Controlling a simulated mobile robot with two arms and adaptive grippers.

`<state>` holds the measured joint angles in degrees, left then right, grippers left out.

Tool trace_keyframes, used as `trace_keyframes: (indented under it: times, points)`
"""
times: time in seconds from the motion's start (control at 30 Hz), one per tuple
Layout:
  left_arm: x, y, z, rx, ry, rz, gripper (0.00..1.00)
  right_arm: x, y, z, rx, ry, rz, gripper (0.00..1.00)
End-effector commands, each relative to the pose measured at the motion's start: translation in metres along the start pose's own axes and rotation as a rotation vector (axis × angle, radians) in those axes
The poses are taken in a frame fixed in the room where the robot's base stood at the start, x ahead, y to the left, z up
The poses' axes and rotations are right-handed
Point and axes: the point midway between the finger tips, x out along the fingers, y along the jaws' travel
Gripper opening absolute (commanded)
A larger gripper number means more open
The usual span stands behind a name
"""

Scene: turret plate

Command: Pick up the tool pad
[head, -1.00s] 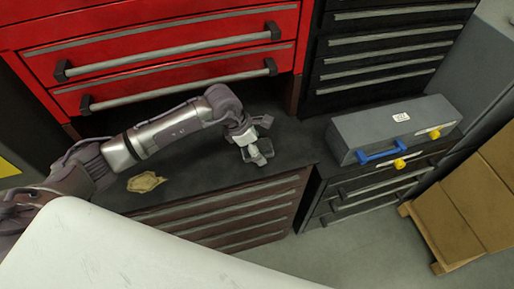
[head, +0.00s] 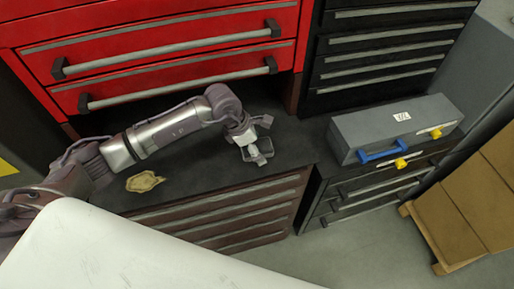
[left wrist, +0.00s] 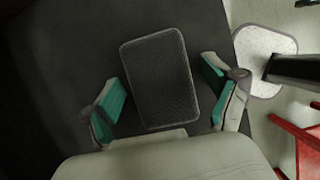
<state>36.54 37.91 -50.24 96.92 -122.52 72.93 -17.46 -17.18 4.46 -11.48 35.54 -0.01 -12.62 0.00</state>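The tool pad (left wrist: 160,78) is a dark, finely textured rectangle with rounded corners, lying flat on the dark bench top in the left wrist view. My left gripper (left wrist: 160,88) is open, with one green-lined finger at each side of the pad's near part. A gap shows between the pad and each finger. In the head view my left gripper (head: 258,143) is low over the bench near its right end, and it largely hides the pad there. My right gripper is not in view.
A crumpled tan cloth (head: 145,181) lies on the bench top (head: 195,165) below my left arm. Red drawers (head: 160,60) rise behind. A grey toolbox (head: 390,128) with a blue handle stands right, and cardboard boxes (head: 450,218) stand beyond. A white-topped stool (left wrist: 263,55) shows beyond the bench edge.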

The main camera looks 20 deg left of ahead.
Motion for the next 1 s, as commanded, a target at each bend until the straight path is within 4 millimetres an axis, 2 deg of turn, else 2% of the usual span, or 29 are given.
trace_keyframes:
  times: [0.03,0.2,0.3,0.57,0.73,0.83,0.93,0.97,1.0]
  points:
    - [0.000,0.000,0.000,0.000,0.000,0.000,0.73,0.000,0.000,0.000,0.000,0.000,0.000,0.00]
    - [0.000,0.000,0.000,0.000,0.000,0.000,0.45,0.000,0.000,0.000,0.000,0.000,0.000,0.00]
    - [0.000,0.000,0.000,0.000,0.000,0.000,0.32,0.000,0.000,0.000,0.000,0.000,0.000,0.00]
    - [-0.001,0.000,0.001,0.000,0.000,0.000,0.32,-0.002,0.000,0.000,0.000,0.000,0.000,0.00]
    - [-0.008,-0.001,0.004,0.000,0.000,-0.002,0.32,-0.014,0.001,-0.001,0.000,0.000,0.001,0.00]
    - [-0.017,0.001,0.008,0.004,-0.003,0.004,0.32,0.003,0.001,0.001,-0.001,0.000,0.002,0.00]
    - [-0.036,0.002,0.016,0.005,-0.006,0.006,0.32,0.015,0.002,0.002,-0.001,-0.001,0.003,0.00]
    - [-0.042,0.000,0.018,0.006,-0.005,0.006,0.32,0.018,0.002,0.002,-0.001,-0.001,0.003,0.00]
    - [-0.047,-0.012,0.017,0.007,-0.002,0.001,0.32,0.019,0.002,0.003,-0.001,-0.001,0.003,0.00]
